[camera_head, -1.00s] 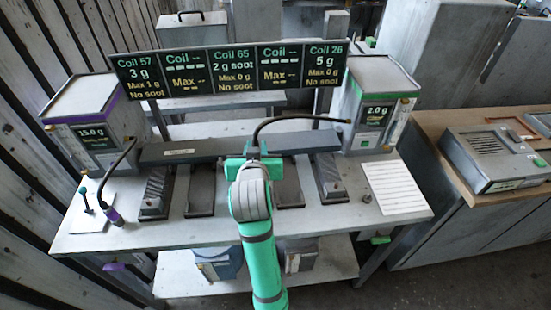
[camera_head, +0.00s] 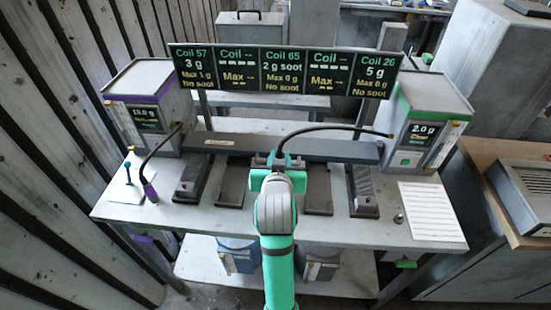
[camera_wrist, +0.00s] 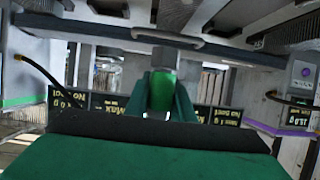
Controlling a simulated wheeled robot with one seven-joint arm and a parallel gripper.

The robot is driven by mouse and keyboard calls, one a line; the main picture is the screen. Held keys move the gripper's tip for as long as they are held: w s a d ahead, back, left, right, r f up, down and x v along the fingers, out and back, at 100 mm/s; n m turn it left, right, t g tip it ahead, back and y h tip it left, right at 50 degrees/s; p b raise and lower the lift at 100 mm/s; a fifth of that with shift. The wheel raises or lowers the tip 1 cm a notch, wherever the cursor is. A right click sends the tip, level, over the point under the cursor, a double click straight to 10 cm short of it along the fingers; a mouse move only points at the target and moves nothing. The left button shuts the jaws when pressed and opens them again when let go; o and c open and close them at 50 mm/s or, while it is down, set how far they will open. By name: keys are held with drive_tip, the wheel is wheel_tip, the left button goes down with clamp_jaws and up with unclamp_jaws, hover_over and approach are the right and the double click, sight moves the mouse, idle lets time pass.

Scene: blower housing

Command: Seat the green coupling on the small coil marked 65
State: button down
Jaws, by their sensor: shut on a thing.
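My gripper (camera_head: 278,164) is in front of the long dark bar at the middle of the bench, under the Coil 65 panel. In the wrist view, its two fingers (camera_wrist: 162,100) are shut on the green coupling (camera_wrist: 163,88). A black hose (camera_head: 325,130) arches from the gripper toward the right-hand machine. The sign's Coil 65 panel (camera_head: 286,68) reads 2 g soot, max 0 g. I cannot make out the small coil itself; my gripper and arm cover the middle of the bar. I cannot tell whether the coupling touches anything ahead.
The dark bar (camera_head: 330,150) spans the bench (camera_head: 270,227) above dark blocks and plates. A purple-trimmed machine (camera_head: 150,100) with a purple coupling (camera_head: 150,192) stands left, a green-trimmed machine (camera_head: 425,120) right. A white sheet (camera_head: 430,212) lies at right. Wooden wall at left.

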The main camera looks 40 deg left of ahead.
drive_tip(key=shift+s+a+f, duration=0.2)
drive_tip(key=shift+f, duration=0.55)
drive_tip(key=shift+s+a+f, duration=0.15)
drive_tip(key=shift+a+f, duration=0.05)
drive_tip(key=shift+f, duration=0.6)
drive_tip(key=shift+s+a+f, duration=0.2)
drive_tip(key=shift+f, duration=0.55)
drive_tip(key=shift+f, duration=1.4)
drive_tip(key=c, duration=1.4)
unclamp_jaws()
drive_tip(key=shift+c, duration=0.2)
drive_tip(key=shift+d, duration=0.15)
